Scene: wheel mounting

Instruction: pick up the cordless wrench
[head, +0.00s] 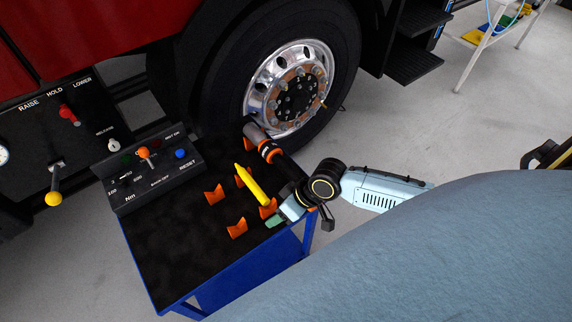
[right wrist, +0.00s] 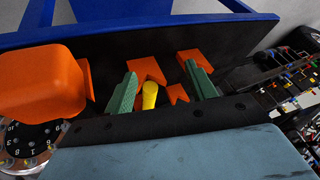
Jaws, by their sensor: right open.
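The cordless wrench (head: 284,163), with a grey nose, orange bands and a black body, lies along the right edge of the black-topped table. Its rear end is hidden behind my right arm. A yellow stick (head: 250,183) lies beside it, left of the wrench. My right gripper (head: 277,214) is low over the table's near right edge. In the right wrist view its green fingers (right wrist: 161,72) are apart, with the end of the yellow stick (right wrist: 150,95) and orange cradles (right wrist: 148,70) showing between them. My left gripper is not in view.
Orange cradles (head: 237,228) stand on the blue-framed table (head: 175,255). A control box (head: 155,165) with knobs sits at its back left. The truck wheel (head: 290,95) is behind.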

